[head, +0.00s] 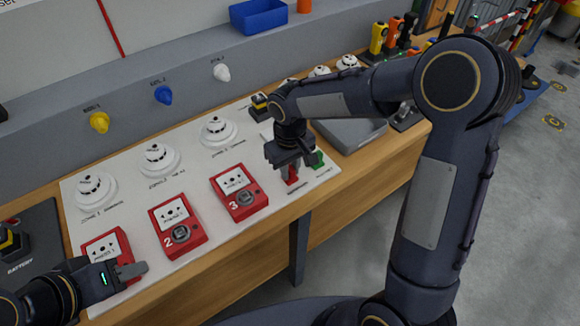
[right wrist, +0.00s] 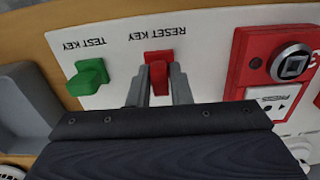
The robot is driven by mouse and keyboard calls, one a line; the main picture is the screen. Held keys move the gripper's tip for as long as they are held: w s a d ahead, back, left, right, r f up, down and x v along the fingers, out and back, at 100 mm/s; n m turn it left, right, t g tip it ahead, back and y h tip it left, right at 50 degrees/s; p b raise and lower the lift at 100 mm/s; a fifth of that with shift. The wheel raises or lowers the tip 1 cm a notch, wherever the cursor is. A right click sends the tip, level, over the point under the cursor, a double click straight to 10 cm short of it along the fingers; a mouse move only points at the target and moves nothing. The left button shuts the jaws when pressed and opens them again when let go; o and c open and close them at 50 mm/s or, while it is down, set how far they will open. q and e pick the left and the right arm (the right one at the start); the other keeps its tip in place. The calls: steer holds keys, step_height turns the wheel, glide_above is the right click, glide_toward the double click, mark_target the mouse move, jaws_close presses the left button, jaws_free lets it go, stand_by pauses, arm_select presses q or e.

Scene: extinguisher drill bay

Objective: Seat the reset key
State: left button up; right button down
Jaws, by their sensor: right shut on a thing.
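The red reset key (right wrist: 159,78) is between the two fingers of my right gripper (right wrist: 160,92), which is shut on it. It is at the printed RESET KEY label; I cannot tell whether it is lifted. In the head view the red key (head: 291,176) shows just below my right gripper (head: 297,166), at the panel's right end. The green test key (right wrist: 88,77) sits beside it at the TEST KEY label. My left gripper (head: 132,271) is at the lower left, over the edge of the first red call point (head: 104,246); its finger gap is not clear.
Red call points numbered 2 (head: 177,226) and 3 (head: 239,192) stand on the white panel (head: 132,217), with white detectors (head: 158,159) behind them. A grey tray (head: 352,135) lies right of the panel. Yellow, blue and white knobs (head: 163,95) line the back wall.

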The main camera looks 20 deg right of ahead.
steer(key=shift+f, duration=0.2)
steer(key=c, duration=0.9)
jaws_free()
steer(key=shift+r, duration=0.1)
steer(key=shift+r+p, duration=2.55)
steer(key=shift+r, duration=0.95)
